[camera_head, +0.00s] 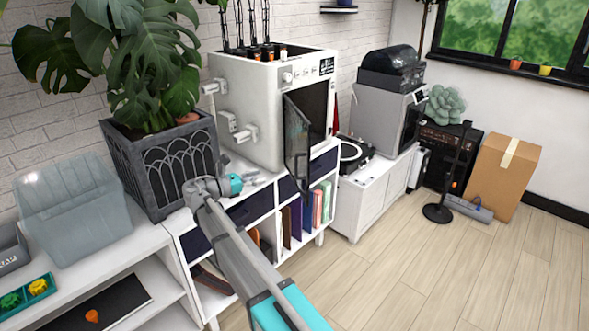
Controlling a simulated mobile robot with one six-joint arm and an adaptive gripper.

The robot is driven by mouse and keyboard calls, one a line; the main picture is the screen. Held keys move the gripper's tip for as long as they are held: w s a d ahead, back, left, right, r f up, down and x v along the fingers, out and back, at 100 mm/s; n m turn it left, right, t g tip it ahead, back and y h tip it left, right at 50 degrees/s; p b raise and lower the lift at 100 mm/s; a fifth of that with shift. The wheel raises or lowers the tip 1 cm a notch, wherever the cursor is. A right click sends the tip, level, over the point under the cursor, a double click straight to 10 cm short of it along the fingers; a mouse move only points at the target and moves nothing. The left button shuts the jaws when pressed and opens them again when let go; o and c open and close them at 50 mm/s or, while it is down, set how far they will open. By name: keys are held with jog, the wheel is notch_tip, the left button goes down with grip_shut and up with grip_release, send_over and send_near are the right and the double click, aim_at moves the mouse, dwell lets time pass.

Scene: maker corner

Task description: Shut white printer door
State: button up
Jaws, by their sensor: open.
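The white printer (262,108) stands on the white shelf unit, in the middle of the view. Its dark, glassy door (297,145) stands open, swung out from the front toward me, and the dark chamber (316,108) shows behind it. My arm reaches up from the bottom of the view to the shelf top in front of the plant box. My gripper (257,179) is small in view at the end of the arm, past the teal wrist ring, left of the door and apart from it. It is open; its fingers are hard to make out.
A dark planter (165,165) with a big leafy plant stands left of the printer. A turntable (355,152) and a grey machine (378,115) stand to its right. Books (306,212) fill the shelf below. A cardboard box (503,175) stands on the floor; the floor at right is clear.

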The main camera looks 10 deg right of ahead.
aim_at(296, 176)
jog(key=shift+d, duration=0.2)
jog(key=x, duration=1.3)
jog(key=shift+w+d, duration=0.15)
jog(key=shift+d, duration=0.1)
grip_shut()
jog(key=shift+a, duration=0.25)
jog(key=shift+d, duration=0.2)
